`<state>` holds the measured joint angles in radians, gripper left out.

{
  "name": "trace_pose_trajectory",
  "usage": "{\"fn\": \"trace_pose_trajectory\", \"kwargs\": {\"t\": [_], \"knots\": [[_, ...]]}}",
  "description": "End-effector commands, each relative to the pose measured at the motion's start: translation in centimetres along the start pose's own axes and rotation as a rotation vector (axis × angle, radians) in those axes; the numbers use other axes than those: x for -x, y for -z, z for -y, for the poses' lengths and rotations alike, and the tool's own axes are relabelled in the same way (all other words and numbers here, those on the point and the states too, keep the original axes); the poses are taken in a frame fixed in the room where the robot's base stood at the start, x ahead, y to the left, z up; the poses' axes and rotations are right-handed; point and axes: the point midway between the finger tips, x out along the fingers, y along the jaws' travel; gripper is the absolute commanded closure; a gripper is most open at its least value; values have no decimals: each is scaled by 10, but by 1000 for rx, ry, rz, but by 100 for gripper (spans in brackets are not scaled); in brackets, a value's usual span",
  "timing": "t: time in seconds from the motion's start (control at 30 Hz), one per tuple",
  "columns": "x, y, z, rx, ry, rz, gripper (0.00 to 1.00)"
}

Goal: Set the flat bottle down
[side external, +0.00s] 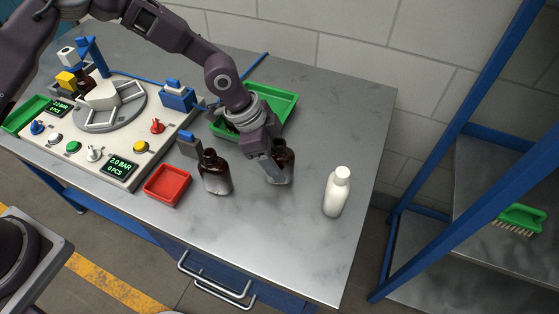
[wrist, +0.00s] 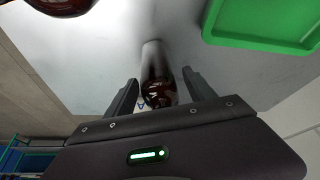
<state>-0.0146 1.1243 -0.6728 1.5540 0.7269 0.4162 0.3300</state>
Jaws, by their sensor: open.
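My gripper (side external: 270,172) is low over the table, right of the middle, with its jaws open. An amber bottle (side external: 284,160) stands at the gripper, partly hidden behind a finger. In the wrist view, an amber bottle (wrist: 157,82) lies between the two spread fingers of my gripper (wrist: 160,90), with a gap visible on both sides. I take it for the flat bottle, but its flat shape is not clear. A second amber bottle (side external: 215,175) stands upright to the left; an amber bottle also shows at the wrist view's upper left (wrist: 62,4).
A white bottle (side external: 337,192) stands to the right. A red tray (side external: 168,186) is left of the second bottle. A green tray (side external: 285,102) lies behind my gripper. A control panel with a turntable (side external: 105,118) fills the left. The table's front right is clear.

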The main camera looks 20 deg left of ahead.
Motion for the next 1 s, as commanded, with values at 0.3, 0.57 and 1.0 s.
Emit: {"fn": "trace_pose_trajectory", "kwargs": {"t": [0.3,0.57,1.0], "knots": [[84,0,1,0,3,-1,37],[108,0,0,-2,0,0,37],[196,-47,-11,131,190,193,37]]}}
